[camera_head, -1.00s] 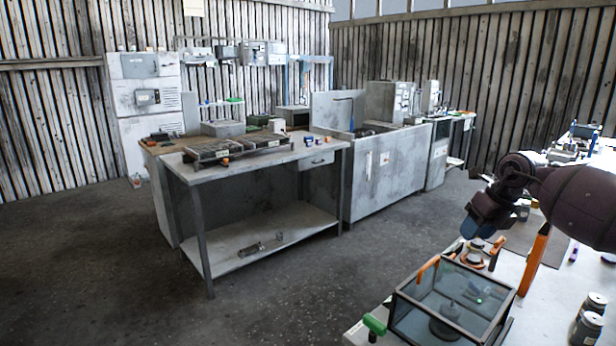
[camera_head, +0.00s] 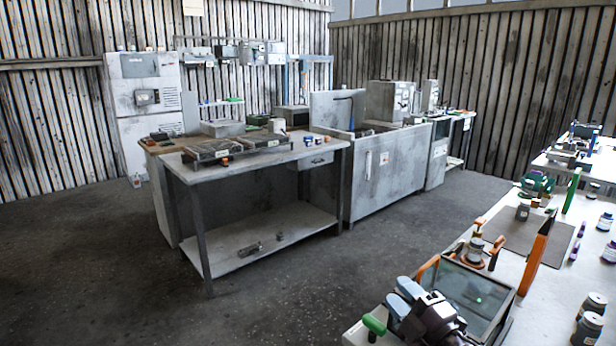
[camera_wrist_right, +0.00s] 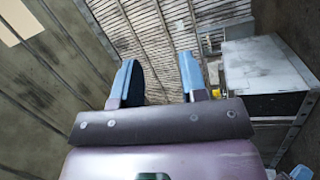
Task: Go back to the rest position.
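My right gripper (camera_head: 397,292) is at the lower right of the head view, in front of the left part of the glass-sided box (camera_head: 478,292). Its two light-blue fingers point left and stand apart. In the right wrist view the fingers (camera_wrist_right: 157,62) are also spread, with nothing between them. They point toward the corrugated wall, and a grey workbench shows beyond them on the right.
The white table (camera_head: 545,290) on the right holds a green-handled item (camera_head: 374,324), an orange upright (camera_head: 536,240), dark jars (camera_head: 588,328) and several small bottles. A grey workbench (camera_head: 255,165) stands across open floor (camera_head: 100,270).

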